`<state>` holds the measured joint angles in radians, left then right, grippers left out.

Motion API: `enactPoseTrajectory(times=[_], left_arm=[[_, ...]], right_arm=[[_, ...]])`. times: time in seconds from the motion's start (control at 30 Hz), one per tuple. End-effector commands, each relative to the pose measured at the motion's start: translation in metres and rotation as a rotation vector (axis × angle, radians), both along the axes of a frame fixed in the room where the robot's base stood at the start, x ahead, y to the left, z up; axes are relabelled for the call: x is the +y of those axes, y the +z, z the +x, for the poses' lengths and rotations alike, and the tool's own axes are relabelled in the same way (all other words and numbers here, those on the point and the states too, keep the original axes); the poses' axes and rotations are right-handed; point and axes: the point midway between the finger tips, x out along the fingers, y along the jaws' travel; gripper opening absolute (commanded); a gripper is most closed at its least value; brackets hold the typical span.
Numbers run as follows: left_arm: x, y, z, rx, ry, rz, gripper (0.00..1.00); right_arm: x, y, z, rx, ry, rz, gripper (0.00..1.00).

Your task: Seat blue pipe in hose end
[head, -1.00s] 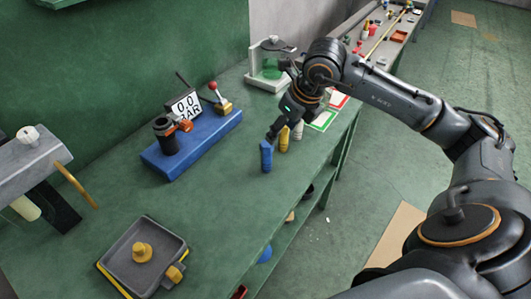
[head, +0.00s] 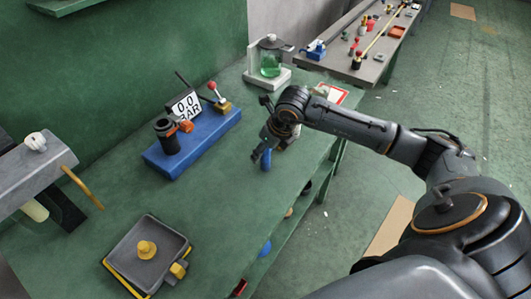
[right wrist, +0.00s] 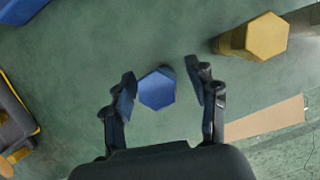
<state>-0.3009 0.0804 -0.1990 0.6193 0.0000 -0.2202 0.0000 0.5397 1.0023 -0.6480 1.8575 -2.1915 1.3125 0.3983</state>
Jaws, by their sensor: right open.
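The blue pipe (head: 266,160) stands upright near the right edge of the green bench. In the right wrist view its hexagonal blue top (right wrist: 157,88) lies between the fingers, with gaps to both sides. My right gripper (head: 261,147) is open over the blue pipe and partly hides it; its spread fingers also show in the right wrist view (right wrist: 161,77). A black upright fitting (head: 166,137) with an orange part stands on a blue block (head: 196,142); I cannot tell whether it is the hose end. My left gripper is not in view.
A yellow hexagonal piece (right wrist: 266,37) stands close to the blue pipe. A 0.0 BAR display (head: 187,106) stands at the blue block. A grey tray (head: 130,242) with yellow parts is at front left. Bench between tray and block is clear.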

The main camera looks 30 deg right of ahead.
Motion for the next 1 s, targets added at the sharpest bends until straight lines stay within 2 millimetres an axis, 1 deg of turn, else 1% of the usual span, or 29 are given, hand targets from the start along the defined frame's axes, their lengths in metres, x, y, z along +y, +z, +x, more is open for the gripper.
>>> enactPoseTrajectory(times=[0.07,0.1,0.17,0.2,0.27,0.3,0.37,0.4,0.77,0.87,0.97,1.0], left_arm=[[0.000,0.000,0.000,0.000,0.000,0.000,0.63],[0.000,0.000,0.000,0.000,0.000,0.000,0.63],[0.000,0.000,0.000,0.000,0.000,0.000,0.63],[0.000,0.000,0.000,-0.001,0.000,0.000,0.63],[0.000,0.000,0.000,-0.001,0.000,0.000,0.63],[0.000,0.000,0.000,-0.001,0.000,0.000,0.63],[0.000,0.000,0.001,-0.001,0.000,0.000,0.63],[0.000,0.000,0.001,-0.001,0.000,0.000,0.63],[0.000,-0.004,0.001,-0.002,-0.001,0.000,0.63],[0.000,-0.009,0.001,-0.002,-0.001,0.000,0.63],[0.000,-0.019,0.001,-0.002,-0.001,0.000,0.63],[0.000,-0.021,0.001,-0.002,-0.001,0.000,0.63]], right_arm=[[0.000,0.000,0.000,0.000,0.000,0.000,0.58],[0.000,0.000,0.000,0.000,0.000,0.000,0.54],[0.000,0.000,0.000,0.000,0.000,0.000,0.42],[0.000,0.000,0.000,0.000,0.000,0.000,0.34],[0.000,0.000,0.000,0.000,0.000,0.000,0.22],[0.000,0.000,0.000,0.000,0.000,0.000,0.13],[0.000,0.000,0.000,0.000,0.000,0.001,0.01],[0.000,0.000,0.000,0.000,0.000,0.001,0.00],[0.000,0.005,0.000,-0.002,0.000,0.000,0.00],[0.000,0.013,0.001,-0.006,0.000,0.000,0.00],[0.000,0.027,0.002,-0.008,0.000,-0.001,0.00],[-0.001,0.035,-0.003,-0.006,0.000,-0.001,0.00]])
